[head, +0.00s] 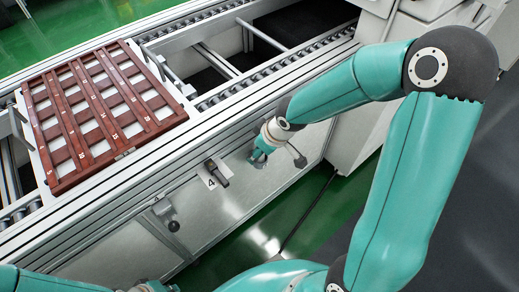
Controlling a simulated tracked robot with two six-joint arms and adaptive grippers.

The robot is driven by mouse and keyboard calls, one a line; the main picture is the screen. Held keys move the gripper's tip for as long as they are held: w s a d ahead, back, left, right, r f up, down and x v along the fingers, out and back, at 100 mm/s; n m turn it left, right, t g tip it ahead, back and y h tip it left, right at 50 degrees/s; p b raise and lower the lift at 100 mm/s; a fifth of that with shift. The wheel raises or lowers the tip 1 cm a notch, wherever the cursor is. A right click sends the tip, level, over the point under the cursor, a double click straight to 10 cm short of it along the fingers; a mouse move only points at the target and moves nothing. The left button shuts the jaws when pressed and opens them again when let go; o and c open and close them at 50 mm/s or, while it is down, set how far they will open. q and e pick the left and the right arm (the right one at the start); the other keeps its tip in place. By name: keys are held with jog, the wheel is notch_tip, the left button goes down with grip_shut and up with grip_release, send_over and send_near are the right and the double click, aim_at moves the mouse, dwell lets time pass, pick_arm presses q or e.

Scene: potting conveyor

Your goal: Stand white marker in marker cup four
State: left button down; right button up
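A small plate marked 4 (211,181) is on the conveyor's front side. A dark, short cylindrical holder (219,170) sticks out beside the number. I cannot make out a white marker anywhere. My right gripper (257,156) is in front of the conveyor side, to the right of and slightly above the number 4 plate. Its fingers are small, and I cannot tell whether they are open or hold anything. My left arm enters at the bottom left; its gripper (155,287) is at the bottom edge, partly cut off, its opening unclear.
A red-brown slatted tray (62,183) with numbered bars lies on the conveyor at left. A grey fitting (165,213) is on the front side, left of the plate. A dark handle-like part (297,156) is near my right gripper. Bare rollers (262,74) run right of the tray.

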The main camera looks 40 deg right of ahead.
jog(key=p+v, duration=0.5)
jog(key=v, duration=0.7)
jog(key=s+a+f+m+g+y, duration=0.1)
jog(key=s+a+f+g, duration=0.1)
jog(key=s+a+f, duration=0.5)
jog(key=s+a+f+m+g+y, duration=0.15)
jog(key=a+f, duration=0.25)
jog(key=f, duration=0.6)
jog(key=s+a+f+m+g+y, duration=0.1)
jog(key=s+a+f+g, duration=0.1)
jog(key=s+a+f, duration=0.5)
jog(key=w+d+r+m+t+p, duration=0.2)
jog(key=w+r+p, duration=0.4)
jog(key=r+p, duration=0.5)
jog(key=shift+h+p, duration=0.35)
jog(key=shift+p, duration=0.6)
jog(key=shift+w+r, duration=0.15)
